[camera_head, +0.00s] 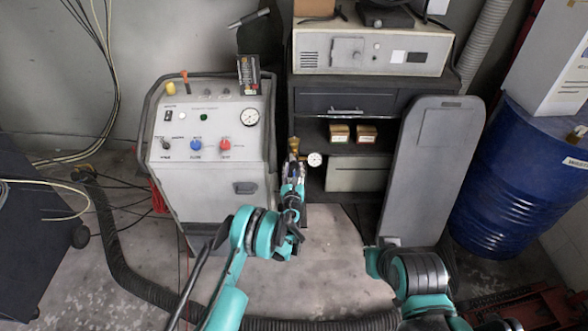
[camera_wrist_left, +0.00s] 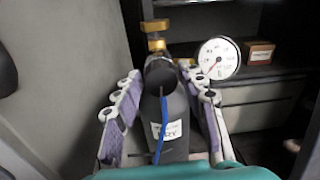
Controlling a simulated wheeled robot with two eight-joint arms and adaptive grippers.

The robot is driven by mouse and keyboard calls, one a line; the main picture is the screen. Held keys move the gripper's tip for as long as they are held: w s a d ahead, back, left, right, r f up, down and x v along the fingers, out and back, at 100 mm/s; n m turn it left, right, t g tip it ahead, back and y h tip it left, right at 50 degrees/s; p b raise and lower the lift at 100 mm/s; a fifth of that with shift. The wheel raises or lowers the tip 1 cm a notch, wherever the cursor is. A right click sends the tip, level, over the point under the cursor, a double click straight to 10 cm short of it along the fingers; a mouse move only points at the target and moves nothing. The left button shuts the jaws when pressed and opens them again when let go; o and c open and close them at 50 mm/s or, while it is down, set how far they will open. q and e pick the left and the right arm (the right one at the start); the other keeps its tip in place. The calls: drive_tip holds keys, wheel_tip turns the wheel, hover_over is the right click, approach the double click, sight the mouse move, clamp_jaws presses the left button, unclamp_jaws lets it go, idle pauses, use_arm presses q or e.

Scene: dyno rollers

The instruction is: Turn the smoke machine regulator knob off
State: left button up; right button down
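The smoke machine (camera_head: 215,190) is a light grey cabinet with a gauge and several knobs, including a blue (camera_head: 196,145) and a red one (camera_head: 224,145). To its right stands a dark gas bottle (camera_wrist_left: 172,115) with a brass regulator (camera_head: 293,148) and a white round gauge (camera_head: 314,159). The brass regulator (camera_wrist_left: 156,36) and gauge (camera_wrist_left: 219,58) also show in the left wrist view. My left gripper (camera_head: 293,185) is open, its fingers (camera_wrist_left: 163,95) spread on either side of the bottle, below the brass parts. Contact cannot be told. My right gripper is not visible.
A dark cabinet (camera_head: 345,102) with a beige device (camera_head: 372,49) on top stands behind the bottle. A grey panel (camera_head: 434,170) leans at its right, beside a blue drum (camera_head: 520,185). A black hose (camera_head: 125,275) crosses the floor at left.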

use_arm(q)
drive_tip(key=c, duration=0.5)
drive_tip(key=shift+c, duration=0.2)
drive_tip(key=shift+n, duration=0.3)
